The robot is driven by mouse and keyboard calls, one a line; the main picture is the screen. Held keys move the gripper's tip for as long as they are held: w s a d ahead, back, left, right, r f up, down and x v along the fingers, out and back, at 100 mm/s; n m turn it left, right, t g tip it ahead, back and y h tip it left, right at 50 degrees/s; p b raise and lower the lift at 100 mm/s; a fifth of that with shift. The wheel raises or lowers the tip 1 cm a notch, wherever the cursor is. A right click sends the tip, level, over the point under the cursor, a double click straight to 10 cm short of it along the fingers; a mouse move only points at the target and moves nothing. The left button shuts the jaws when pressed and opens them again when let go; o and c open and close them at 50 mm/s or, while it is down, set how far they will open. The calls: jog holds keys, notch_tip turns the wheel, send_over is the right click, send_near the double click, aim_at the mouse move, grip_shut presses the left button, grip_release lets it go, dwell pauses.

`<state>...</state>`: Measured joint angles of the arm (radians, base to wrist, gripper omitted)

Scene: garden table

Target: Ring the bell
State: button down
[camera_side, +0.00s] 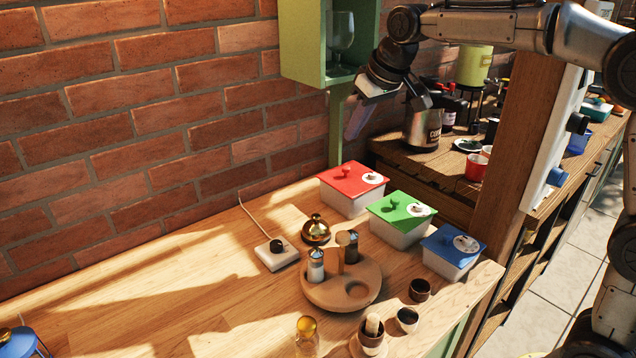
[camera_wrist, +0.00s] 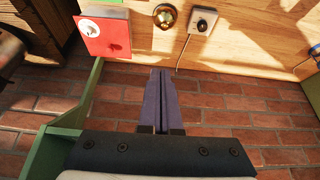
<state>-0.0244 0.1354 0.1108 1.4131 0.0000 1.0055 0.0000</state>
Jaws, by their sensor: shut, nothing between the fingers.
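The bell (camera_side: 316,230) is a small brass dome with a knob on top. It stands upright on the wooden table (camera_side: 180,290), between a white box with a black knob and the round wooden holder. My gripper (camera_side: 353,132) is high above the table, near the brick wall and beside the green shelf, well apart from the bell. In the wrist view my gripper (camera_wrist: 162,73) has its two fingers together with nothing between them, and the bell lies beyond the fingertips.
The white knob box (camera_side: 278,254) with a cable sits left of the bell. A round holder (camera_side: 342,290) with shakers stands to its right. Red (camera_side: 347,182), green (camera_side: 402,212) and blue (camera_side: 453,245) lidded boxes stand behind and right. The green shelf (camera_side: 304,60) is close to my arm.

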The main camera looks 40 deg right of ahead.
jog(key=w+f+g, duration=0.1)
jog(key=w+f, duration=0.8)
jog(key=f, duration=0.1)
jog(key=g, duration=0.1)
send_over(316, 215)
notch_tip(316, 215, down, 6)
jog(key=shift+g, duration=0.3)
jog(key=shift+s+f, duration=0.2)
jog(key=shift+f, duration=1.3)
jog(key=shift+s+f, duration=0.2)
jog(key=shift+f, duration=1.3)
jog(key=shift+s+x, duration=0.2)
jog(key=shift+x, duration=0.7)
jog(key=shift+r, duration=0.1)
jog(key=shift+v, duration=0.75)
jog(key=shift+w+r, duration=0.15)
jog(key=shift+w, duration=0.05)
jog(key=shift+w+v, duration=0.25)
jog(key=shift+v, duration=0.7)
jog(key=shift+w+v, duration=0.2)
jog(key=shift+v, duration=0.7)
jog(key=shift+w+v, duration=0.25)
jog(key=shift+v, duration=0.7)
jog(key=shift+r, duration=0.2)
